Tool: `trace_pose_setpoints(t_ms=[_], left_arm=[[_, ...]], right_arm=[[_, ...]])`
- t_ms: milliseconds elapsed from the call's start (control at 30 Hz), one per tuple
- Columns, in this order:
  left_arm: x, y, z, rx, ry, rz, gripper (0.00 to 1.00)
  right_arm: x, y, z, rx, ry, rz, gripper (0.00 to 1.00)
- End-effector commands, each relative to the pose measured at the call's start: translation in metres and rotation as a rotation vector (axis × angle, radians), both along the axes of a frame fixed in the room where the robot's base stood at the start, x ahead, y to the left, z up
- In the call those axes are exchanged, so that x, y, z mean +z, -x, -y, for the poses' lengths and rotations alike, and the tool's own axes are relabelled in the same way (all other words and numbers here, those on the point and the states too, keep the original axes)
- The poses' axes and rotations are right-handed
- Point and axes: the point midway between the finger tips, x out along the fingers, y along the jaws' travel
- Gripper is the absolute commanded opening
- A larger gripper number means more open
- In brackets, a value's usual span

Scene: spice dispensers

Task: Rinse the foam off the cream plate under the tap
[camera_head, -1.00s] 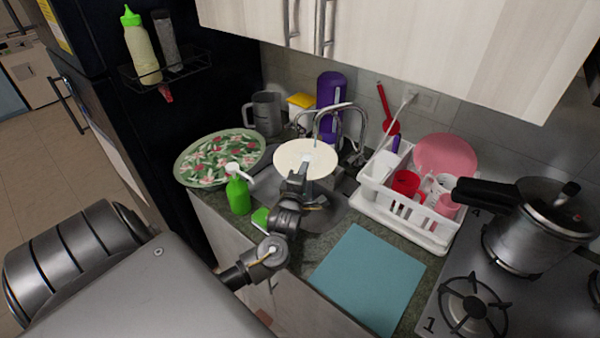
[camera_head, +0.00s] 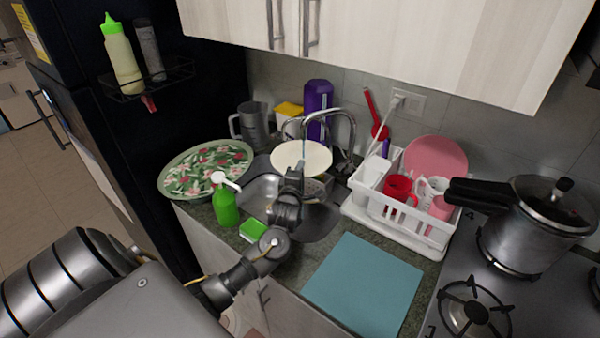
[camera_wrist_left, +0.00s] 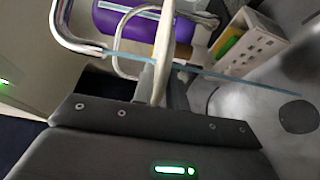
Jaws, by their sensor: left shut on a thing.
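The cream plate (camera_head: 302,156) is above the sink, under the tap's mouth. My left gripper (camera_head: 295,180) is shut on its near edge. In the left wrist view the plate (camera_wrist_left: 161,50) is seen edge-on, rising from the gripper (camera_wrist_left: 155,95). The chrome tap (camera_head: 346,122) arches behind the plate; it also shows in the wrist view (camera_wrist_left: 62,28). A thin blue water stream (camera_wrist_left: 235,78) runs from its mouth and crosses the plate's edge in that view. I cannot make out foam on the plate. My right gripper is out of view.
The metal sink (camera_head: 320,222) lies below. A green soap bottle (camera_head: 224,207) and green sponge (camera_head: 252,230) stand left, by a floral plate (camera_head: 205,168). A white dish rack (camera_head: 395,222) is close on the right. A blue mat (camera_head: 363,285) covers the front counter.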

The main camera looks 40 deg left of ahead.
Motion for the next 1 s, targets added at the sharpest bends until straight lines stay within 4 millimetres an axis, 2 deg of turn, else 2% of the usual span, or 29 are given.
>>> trace_pose_setpoints(t_ms=[367, 1000], left_arm=[[0.001, 0.002, 0.001, 0.0, 0.0, 0.001, 0.0], [0.002, 0.052, 0.016, 0.0, 0.001, 0.0, 0.0]], right_arm=[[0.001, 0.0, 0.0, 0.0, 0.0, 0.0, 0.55], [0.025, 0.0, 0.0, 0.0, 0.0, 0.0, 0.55]])
